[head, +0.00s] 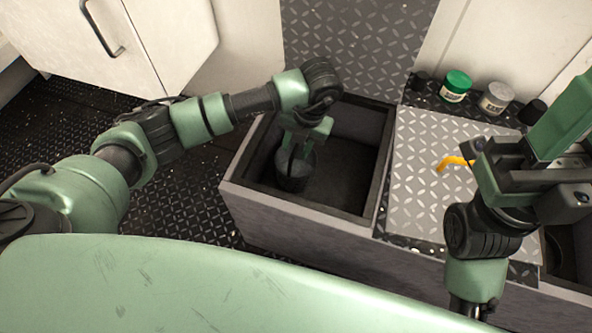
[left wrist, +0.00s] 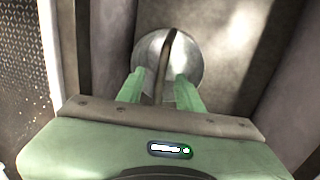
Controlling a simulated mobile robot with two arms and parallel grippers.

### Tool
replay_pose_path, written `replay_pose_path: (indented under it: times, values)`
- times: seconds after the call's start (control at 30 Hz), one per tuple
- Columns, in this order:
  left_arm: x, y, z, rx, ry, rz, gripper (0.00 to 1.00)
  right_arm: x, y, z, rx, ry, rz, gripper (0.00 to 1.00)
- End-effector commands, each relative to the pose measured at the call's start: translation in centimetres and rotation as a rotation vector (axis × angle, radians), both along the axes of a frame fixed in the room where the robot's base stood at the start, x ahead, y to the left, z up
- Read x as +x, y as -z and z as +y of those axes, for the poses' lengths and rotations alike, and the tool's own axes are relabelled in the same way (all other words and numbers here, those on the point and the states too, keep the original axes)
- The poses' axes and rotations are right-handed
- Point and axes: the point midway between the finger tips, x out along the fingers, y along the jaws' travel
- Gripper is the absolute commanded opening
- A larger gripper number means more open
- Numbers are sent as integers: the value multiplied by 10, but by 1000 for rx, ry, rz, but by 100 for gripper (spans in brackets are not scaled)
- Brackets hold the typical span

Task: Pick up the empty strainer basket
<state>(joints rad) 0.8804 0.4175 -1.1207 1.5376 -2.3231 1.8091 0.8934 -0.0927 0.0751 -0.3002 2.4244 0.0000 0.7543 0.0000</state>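The strainer basket (head: 293,172) is a dark, round vessel standing in the left part of an open sunken bin (head: 290,204). In the left wrist view the basket (left wrist: 151,52) is a grey metallic round shape with a thin handle bar (left wrist: 161,82) across it. Its inside cannot be made out clearly. My left gripper (left wrist: 160,82) reaches down into the bin, its two green fingers apart on either side of the handle bar, with gaps visible. In the head view my left gripper (head: 305,140) is over the basket. My right gripper's fingers cannot be made out.
A green-lidded jar (head: 456,86) and a grey jar (head: 496,97) stand behind. The bin walls close in around my left gripper.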

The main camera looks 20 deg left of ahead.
Motion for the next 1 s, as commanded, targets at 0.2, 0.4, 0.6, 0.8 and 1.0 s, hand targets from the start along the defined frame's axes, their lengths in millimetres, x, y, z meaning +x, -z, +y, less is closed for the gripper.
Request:
replay_pose_path:
  times: [0.2, 0.4, 0.6, 0.8, 1.0]
  values:
    - [0, 15, 3, -1, 0, 1, 36, -1, -3, 1, -3, 1, -25, 36]
    - [0, 14, 3, -1, 0, 1, 27, 0, -4, 1, -2, 1, -23, 36]
    - [0, 14, 3, -1, 0, 1, 0, 0, -4, 1, -2, 1, -23, 36]
    - [0, 14, 3, -1, 0, 1, 0, 0, -4, 1, -3, 1, -23, 36]
    - [0, 14, 3, -1, 0, 1, 0, 0, -4, 1, -2, 1, -23, 36]
